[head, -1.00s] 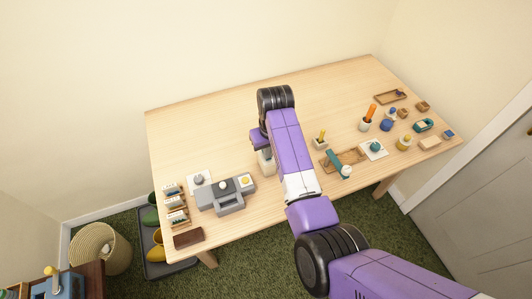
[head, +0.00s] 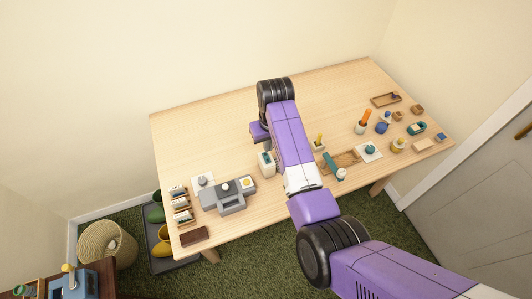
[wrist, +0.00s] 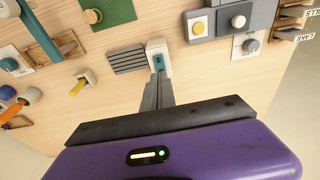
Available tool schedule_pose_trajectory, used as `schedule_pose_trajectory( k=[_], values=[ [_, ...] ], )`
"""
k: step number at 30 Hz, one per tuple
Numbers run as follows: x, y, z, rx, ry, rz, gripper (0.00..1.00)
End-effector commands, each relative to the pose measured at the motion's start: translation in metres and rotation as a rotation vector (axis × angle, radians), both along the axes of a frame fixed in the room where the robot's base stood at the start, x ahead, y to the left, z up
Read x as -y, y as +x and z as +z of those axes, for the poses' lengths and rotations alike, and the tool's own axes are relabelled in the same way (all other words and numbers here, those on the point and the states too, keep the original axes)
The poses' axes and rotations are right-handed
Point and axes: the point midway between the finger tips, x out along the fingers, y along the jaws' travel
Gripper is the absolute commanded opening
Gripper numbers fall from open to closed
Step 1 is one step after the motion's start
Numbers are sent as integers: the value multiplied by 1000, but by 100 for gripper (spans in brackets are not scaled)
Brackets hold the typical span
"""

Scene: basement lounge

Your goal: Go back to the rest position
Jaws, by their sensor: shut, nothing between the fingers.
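My gripper (wrist: 157,88) shows in the wrist view with its dark fingers together and nothing between them. In that view the fingertips point at a white box with a teal front (wrist: 158,58) on the table; whether they touch it I cannot tell. In the head view my purple arm reaches over the wooden table (head: 215,115), and the fingertips are hidden behind it. The same white box (head: 266,164) stands just left of my arm there.
A grey button device (head: 229,194) and a small rack (head: 181,206) stand at the table's left. Right of my arm are a wooden tray (head: 346,159), an orange-handled tool (head: 363,118) and several small items. The table's back left is clear. A woven basket (head: 107,246) is on the floor.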

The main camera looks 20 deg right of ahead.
Motion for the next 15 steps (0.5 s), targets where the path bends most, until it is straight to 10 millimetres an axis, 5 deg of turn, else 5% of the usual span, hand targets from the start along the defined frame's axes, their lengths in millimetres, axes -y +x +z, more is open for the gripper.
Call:
schedule_pose_trajectory(
  k=[15],
  values=[
    [0, 0, 10, 0, 0, 0, 0]
  ],
)
